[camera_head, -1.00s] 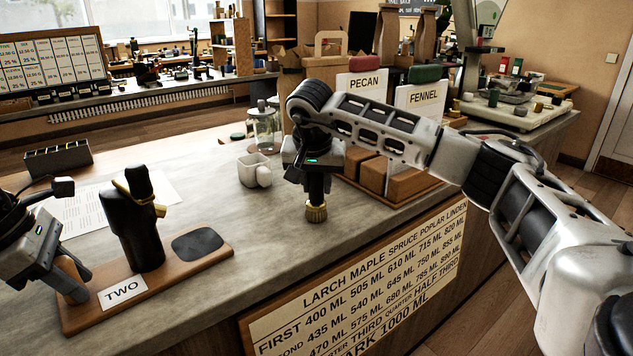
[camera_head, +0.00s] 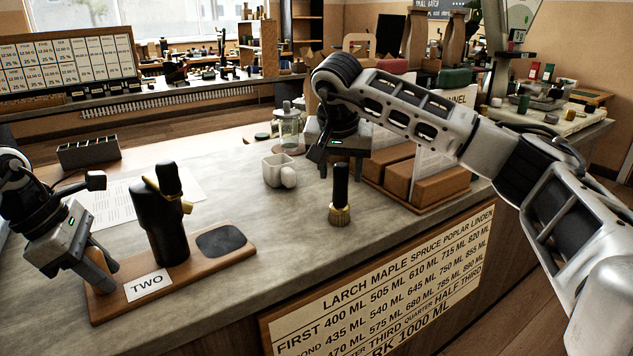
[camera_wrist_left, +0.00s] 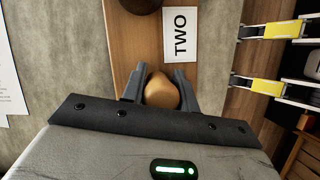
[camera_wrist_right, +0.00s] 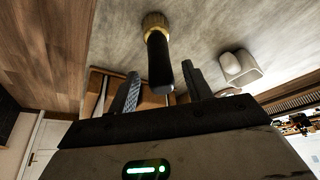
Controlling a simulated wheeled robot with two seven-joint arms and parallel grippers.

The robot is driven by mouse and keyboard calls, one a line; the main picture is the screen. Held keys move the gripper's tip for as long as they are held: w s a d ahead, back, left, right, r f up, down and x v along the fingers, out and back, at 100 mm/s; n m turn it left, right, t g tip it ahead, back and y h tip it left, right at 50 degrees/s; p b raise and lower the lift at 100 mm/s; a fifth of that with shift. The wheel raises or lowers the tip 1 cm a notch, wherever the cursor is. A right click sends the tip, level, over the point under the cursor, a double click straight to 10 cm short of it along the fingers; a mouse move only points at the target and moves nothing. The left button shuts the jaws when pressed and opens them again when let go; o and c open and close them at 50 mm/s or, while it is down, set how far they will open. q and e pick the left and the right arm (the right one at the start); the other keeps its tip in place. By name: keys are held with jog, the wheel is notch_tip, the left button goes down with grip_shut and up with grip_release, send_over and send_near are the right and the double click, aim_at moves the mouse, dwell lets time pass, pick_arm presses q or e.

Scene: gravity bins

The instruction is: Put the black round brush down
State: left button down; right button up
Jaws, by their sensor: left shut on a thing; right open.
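The black round brush (camera_head: 340,187) stands upright on the counter, its gold bristle end (camera_head: 339,214) down and its black handle up. It also shows in the right wrist view (camera_wrist_right: 159,62). My right gripper (camera_head: 340,167) is open and empty. Its fingers are parted behind and around the top of the handle, and in the right wrist view the handle end shows between them with gaps on both sides. My left gripper (camera_head: 103,282) is shut on a rounded brown wooden knob (camera_wrist_left: 161,92) at the left end of the board labelled TWO.
A black grinder-like device (camera_head: 162,225) and a dark pad (camera_head: 220,240) are on the wooden board (camera_head: 185,281). A white cup (camera_head: 275,171), a glass jar (camera_head: 289,130) and brown boxes (camera_head: 440,183) stand near the brush. The counter in front of the cup is clear.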

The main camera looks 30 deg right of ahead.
pick_arm(q)
jog(key=shift+f, duration=0.1)
pick_arm(e)
jog(key=v, duration=0.7)
jog(key=shift+a+r, duration=0.1)
pick_arm(q)
jog(key=c, duration=1)
grip_release()
